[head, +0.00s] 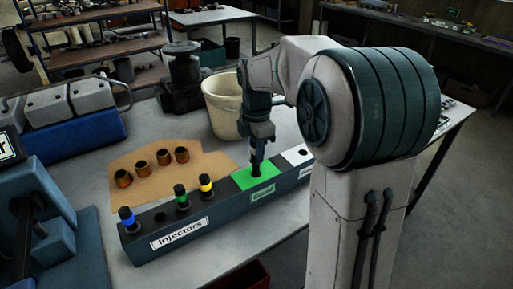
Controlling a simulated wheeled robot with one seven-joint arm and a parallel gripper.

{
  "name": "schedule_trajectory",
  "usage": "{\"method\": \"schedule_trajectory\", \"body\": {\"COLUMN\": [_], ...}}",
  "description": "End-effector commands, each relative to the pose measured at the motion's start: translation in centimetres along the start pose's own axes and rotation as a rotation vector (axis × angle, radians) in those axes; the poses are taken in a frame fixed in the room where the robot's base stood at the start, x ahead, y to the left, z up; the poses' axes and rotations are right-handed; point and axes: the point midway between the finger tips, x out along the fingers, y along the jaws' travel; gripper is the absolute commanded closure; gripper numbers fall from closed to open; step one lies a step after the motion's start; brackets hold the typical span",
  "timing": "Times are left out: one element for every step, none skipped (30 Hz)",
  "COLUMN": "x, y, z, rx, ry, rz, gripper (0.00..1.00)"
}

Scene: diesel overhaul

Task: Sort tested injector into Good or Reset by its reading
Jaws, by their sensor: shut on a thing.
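A long dark injector rack (217,222) labelled "Injectors" stands on the bench. Three injectors with blue (128,219), green (181,197) and yellow (205,186) bands stand upright at its left and middle. A green section (264,186) with a small label, hard to read, is toward its right. A white section (297,153) is at the far right end, its label partly hidden by my arm. My gripper (257,160) points down over the green section, shut on a dark injector (256,171). I cannot tell whether the injector's lower end is seated in a hole.
Several copper-coloured cups (163,157) stand on a tan mat (132,189) behind the rack. A cream bucket (221,104) is just behind my gripper. A blue-grey apparatus (45,222) with a cut-off sign is at left. A blue engine part (72,138) lies behind it.

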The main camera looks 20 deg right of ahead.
Motion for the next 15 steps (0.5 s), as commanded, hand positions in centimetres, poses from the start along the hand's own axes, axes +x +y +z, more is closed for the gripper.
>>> {"method": "schedule_trajectory", "body": {"x": [0.3,0.4,0.5,0.6,0.7,0.9,1.0,1.1,1.2,1.3,1.4,1.6,1.6,1.7,1.8], "y": [0.0,0.0,0.0,0.0,0.0,0.0,0.0,0.0,0.0,0.0,0.0,0.0,0.0,0.0,0.0], "z": [0.0,0.0,0.0,0.0,0.0,0.0,0.0,0.0,0.0,0.0,0.0,0.0,0.0,0.0,0.0], "rx": [0.0,0.0,0.0,0.0,0.0,0.0,0.0,0.0,0.0,0.0,0.0,0.0,0.0,0.0,0.0], "ry": [0.0,0.0,0.0,0.0,0.0,0.0,0.0,0.0,0.0,0.0,0.0,0.0,0.0,0.0,0.0], "rz": [0.0,0.0,0.0,0.0,0.0,0.0,0.0,0.0,0.0,0.0,0.0,0.0,0.0,0.0,0.0], "gripper": [1.0,1.0,1.0,1.0,1.0,1.0,1.0,1.0,1.0,1.0,1.0,1.0,1.0,1.0,1.0]}}
